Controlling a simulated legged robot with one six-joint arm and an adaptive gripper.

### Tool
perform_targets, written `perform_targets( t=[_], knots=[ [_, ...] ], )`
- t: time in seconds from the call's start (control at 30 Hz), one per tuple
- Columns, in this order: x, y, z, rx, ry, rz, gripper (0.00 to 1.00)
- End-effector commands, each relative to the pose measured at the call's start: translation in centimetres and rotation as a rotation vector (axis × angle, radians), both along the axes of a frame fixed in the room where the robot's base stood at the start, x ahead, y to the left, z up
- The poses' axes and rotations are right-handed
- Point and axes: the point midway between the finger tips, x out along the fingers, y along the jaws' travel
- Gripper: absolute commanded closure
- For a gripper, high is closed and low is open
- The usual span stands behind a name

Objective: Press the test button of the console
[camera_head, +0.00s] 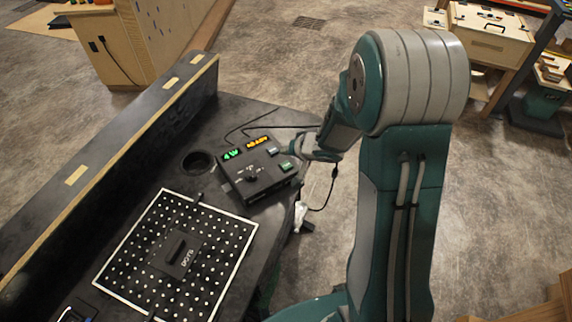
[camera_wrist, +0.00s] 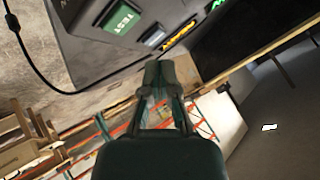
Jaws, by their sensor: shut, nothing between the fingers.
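The black console (camera_head: 257,168) sits on the dark bench near its right edge, with lit green and orange displays, a dark knob and buttons. The green test button (camera_head: 287,166) is at the console's right side. In the wrist view the test button (camera_wrist: 121,19) is green with the word TEST, at the upper left, beside a grey-blue button (camera_wrist: 152,37). My gripper (camera_wrist: 160,72) is shut and empty, its tips pointing toward the console's edge, below and right of the test button. In the head view my gripper (camera_head: 312,149) is just right of the console, partly hidden by my arm.
A round hole (camera_head: 198,161) is in the bench top. A black cable (camera_head: 333,188) hangs by the bench edge. Open floor lies to the right.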

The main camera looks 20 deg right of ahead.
Motion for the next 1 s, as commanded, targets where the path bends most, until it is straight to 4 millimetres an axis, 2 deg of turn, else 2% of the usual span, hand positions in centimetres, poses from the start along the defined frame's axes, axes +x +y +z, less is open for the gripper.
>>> perform_targets(
  t=[0.1, 0.33, 1.0],
  knots=[
    [-0.1, 0.0, -1.6, 0.000, 0.004, -0.001, 1.00],
    [0.0, 0.0, -3.1, -0.001, 0.000, -0.001, 1.00],
    [0.0, 0.0, -3.3, -0.001, -0.001, 0.000, 1.00]
  ],
)
